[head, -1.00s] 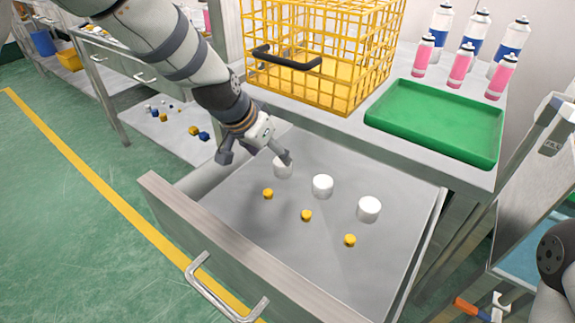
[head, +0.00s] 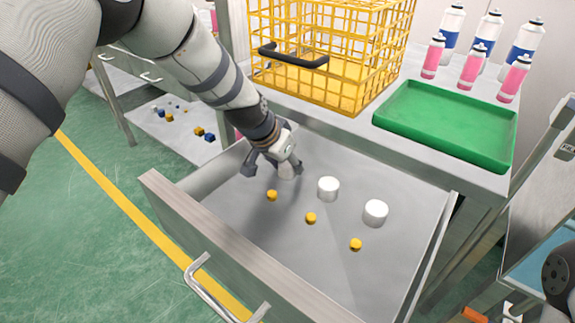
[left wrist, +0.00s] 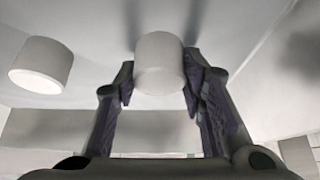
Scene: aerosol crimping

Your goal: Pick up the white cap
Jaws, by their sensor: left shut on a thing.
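My left gripper (head: 276,172) is inside the open drawer, with its fingers pointing down at the left end of the row of white caps. It is shut on a white cap (left wrist: 160,63), which the left wrist view shows between the two fingers. In the head view the gripper mostly hides that cap. I cannot tell whether it is clear of the drawer floor. Two other white caps stand on the drawer floor, a middle one (head: 328,189) and a right one (head: 375,213).
Yellow pieces (head: 311,218) lie in a row before the white caps. The drawer front (head: 235,245) and side walls surround them. On the bench above are a yellow wire basket (head: 325,60), a green tray (head: 445,125) and several pink and blue-banded cans (head: 472,68).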

